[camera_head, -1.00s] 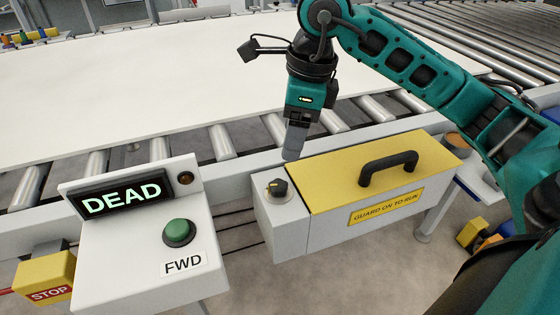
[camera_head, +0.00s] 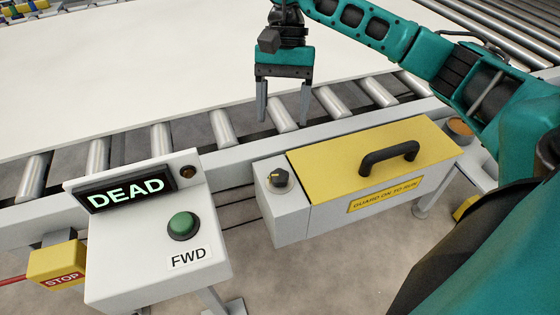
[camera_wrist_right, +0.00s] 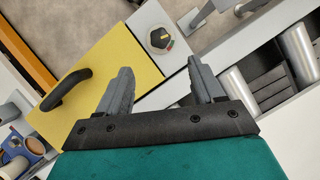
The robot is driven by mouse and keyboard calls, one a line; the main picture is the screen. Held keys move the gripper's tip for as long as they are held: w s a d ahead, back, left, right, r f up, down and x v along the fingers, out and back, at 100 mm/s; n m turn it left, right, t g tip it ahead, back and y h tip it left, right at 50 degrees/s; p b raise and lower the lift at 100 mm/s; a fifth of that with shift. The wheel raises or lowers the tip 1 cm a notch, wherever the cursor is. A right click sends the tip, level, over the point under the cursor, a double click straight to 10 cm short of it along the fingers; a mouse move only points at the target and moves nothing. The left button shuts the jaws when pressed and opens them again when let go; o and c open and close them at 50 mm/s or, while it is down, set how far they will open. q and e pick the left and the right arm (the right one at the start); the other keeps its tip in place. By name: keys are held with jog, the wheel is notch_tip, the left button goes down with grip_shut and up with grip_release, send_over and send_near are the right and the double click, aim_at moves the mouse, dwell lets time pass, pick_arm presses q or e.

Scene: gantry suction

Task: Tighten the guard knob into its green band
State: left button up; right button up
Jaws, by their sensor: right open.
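The guard knob (camera_head: 279,178) is a black knob with a yellow mark, on the grey left end of the guard box. In the right wrist view the knob (camera_wrist_right: 160,38) sits on a round dial with a small red-orange patch at its edge; I cannot make out a green band. My right gripper (camera_head: 284,118) is open and empty, above the rollers and beyond the knob. In the wrist view its two fingers (camera_wrist_right: 160,72) are spread, with the knob beyond and between their tips, apart from them. My left gripper is not in view.
The guard box has a yellow lid (camera_head: 345,160) with a black handle (camera_head: 389,157). A control box (camera_head: 150,245) reading DEAD, with a green FWD button (camera_head: 183,226), stands to the left, near a yellow STOP box (camera_head: 57,266). A white sheet (camera_head: 130,70) covers the rollers behind.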

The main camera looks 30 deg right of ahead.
aim_at(280, 174)
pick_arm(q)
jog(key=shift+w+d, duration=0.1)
pick_arm(e)
jog(key=x, duration=1.1)
jog(key=shift+s+f, duration=0.15)
jog(key=shift+f, duration=0.2)
jog(key=c, duration=1.1)
jog(key=shift+o, duration=0.2)
jog(key=shift+f+m+t+b, duration=0.25)
jog(key=shift+m+t+b, duration=0.05)
jog(key=shift+m+b, duration=0.75)
jog(key=shift+s+m+y+b, duration=0.1)
jog(key=shift+m+y+b, duration=0.2)
jog(key=shift+m+b, duration=0.15)
jog(key=shift+d+r+m+t+b, duration=0.15)
jog(key=shift+m+t+b, duration=0.2)
jog(key=shift+m, duration=0.45)
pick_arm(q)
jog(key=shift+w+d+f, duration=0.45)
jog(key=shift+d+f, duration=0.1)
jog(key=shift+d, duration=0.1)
pick_arm(e)
jog(key=shift+r+m, duration=0.1)
jog(key=shift+m, duration=0.2)
